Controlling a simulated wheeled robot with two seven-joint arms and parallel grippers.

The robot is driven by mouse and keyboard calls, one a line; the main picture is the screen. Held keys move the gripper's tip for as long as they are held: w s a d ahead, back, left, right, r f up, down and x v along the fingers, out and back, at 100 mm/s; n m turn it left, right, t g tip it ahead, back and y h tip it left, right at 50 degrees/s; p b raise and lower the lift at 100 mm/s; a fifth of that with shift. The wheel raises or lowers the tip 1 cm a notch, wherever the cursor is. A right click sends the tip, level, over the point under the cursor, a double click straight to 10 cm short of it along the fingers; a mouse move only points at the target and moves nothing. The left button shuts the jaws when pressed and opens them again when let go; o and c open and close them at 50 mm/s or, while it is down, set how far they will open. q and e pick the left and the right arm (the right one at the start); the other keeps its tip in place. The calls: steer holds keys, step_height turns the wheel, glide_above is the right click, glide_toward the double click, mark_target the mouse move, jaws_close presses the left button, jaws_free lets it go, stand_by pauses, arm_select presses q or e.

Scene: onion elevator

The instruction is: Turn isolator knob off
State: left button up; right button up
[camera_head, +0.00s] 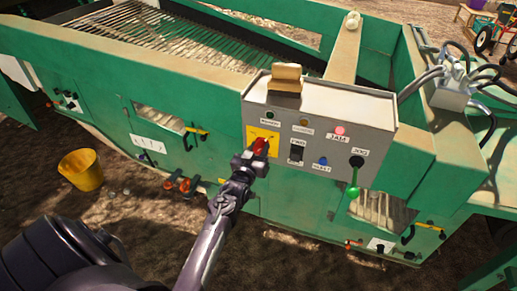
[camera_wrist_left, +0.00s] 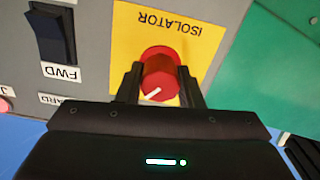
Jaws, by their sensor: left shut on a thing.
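The isolator knob (camera_head: 260,146) is red and sits on a yellow plate (camera_head: 250,136) on the grey control box (camera_head: 215,0). The knob also shows in the left wrist view (camera_wrist_left: 160,75), with a white pointer mark towards its lower left and "ISOLATOR" upside down on the plate behind it. My left gripper (camera_head: 252,157) is shut on the knob, with one dark finger on each side of it in the wrist view (camera_wrist_left: 160,88). My right gripper is not in view.
A yellow bucket (camera_head: 82,170) stands on the ground at left.

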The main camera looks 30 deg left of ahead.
arm_select(q)
steer(key=n+p, duration=0.1)
steer(key=n, duration=0.7)
steer(key=shift+p, duration=0.35)
steer(key=n+p, duration=0.1)
steer(key=n, duration=0.3)
steer(key=shift+f+n+p, duration=0.1)
steer(key=shift+n+p, duration=0.3)
steer(key=shift+n, duration=1.7)
steer(key=o, duration=1)
steer(key=shift+c, duration=0.2)
